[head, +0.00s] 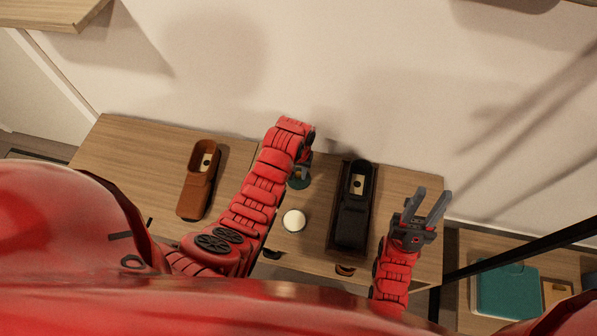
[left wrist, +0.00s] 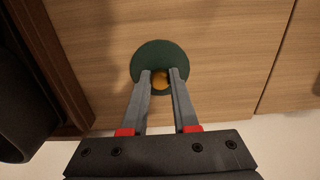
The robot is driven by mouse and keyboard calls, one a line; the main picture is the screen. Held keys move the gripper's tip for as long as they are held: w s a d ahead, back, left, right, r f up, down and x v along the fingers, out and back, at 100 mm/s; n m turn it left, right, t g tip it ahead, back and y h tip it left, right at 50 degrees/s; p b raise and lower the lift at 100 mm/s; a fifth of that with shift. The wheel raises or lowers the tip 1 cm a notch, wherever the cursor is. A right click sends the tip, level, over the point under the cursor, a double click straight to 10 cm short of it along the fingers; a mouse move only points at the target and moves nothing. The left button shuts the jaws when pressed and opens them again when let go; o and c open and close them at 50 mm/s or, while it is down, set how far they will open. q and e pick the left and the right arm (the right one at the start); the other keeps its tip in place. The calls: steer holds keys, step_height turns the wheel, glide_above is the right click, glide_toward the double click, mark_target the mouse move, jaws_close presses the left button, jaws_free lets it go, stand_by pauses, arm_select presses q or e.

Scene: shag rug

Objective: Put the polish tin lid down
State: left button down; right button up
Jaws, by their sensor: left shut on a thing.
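The polish tin lid is a dark green disc (left wrist: 156,52) with a yellow patch at its middle. My left gripper (left wrist: 161,76) is shut on it, with a grey finger on either side of the yellow patch. In the head view the lid (head: 299,183) shows under my left gripper (head: 301,170), over the wooden table; I cannot tell if it touches the top. A round white-topped thing (head: 294,220), perhaps the open tin, stands nearer to me. My right gripper (head: 432,193) is open and empty over the table's right end.
A teal thing (head: 508,290) is on a lower surface at right. Bare wood surrounds the lid.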

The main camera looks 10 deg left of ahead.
arm_select(q)
steer(key=shift+f, duration=0.15)
steer(key=c, duration=0.7)
jaws_free()
step_height(320, 180, up, 6)
steer(key=shift+w+f, duration=0.1)
steer(key=shift+w, duration=0.05)
step_height(320, 180, up, 7)
steer(key=p, duration=0.5)
steer(key=shift+f+p, duration=0.2)
steer(key=shift+p, duration=0.15)
